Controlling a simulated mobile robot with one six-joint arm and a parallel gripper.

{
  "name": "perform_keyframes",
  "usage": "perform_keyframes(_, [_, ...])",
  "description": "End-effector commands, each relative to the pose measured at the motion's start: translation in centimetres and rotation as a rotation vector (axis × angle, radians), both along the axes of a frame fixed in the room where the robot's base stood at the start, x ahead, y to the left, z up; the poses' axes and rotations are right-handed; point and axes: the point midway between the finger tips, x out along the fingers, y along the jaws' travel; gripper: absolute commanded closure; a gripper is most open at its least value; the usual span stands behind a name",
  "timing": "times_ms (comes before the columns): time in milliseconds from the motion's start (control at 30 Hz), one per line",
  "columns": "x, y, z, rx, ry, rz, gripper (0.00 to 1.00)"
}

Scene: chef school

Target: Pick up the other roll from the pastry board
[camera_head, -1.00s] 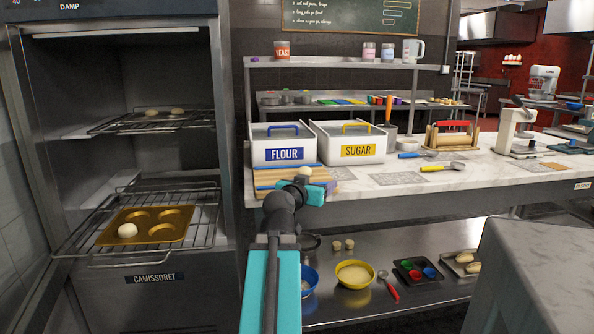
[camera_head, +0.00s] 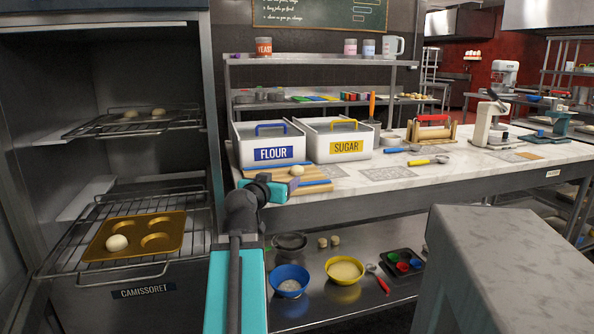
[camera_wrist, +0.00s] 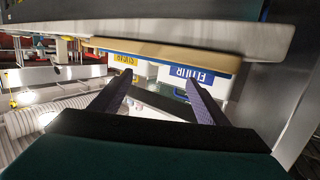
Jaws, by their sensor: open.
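A pale dough roll (camera_head: 297,170) sits on the striped wooden pastry board (camera_head: 318,187), on the counter in front of the flour bin. My gripper (camera_head: 293,184) is at the board's front left edge in the head view, just below and left of the roll, apart from it. In the wrist view my gripper (camera_wrist: 158,92) has its two dark fingers spread with nothing between them. The board's edge (camera_wrist: 165,55) spans beyond the fingertips there, and the roll does not show. Another roll (camera_head: 117,243) sits in one cup of a golden muffin tin (camera_head: 178,221) on the oven-like cabinet's lower rack.
The flour bin (camera_head: 270,154) and sugar bin (camera_head: 338,151) stand close behind the board. The cabinet side (camera_head: 215,100) is near on the left. Bowls sit on the lower shelf (camera_head: 319,278). A grey block (camera_head: 505,270) stands at the front right.

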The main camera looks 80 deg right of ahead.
Motion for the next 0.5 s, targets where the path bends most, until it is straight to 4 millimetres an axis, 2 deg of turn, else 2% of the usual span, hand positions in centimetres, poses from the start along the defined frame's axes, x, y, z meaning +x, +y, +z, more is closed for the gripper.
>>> perform_keyframes(500, [-0.3,-1.2,0.3,0.000,0.001,-0.006,0.31])
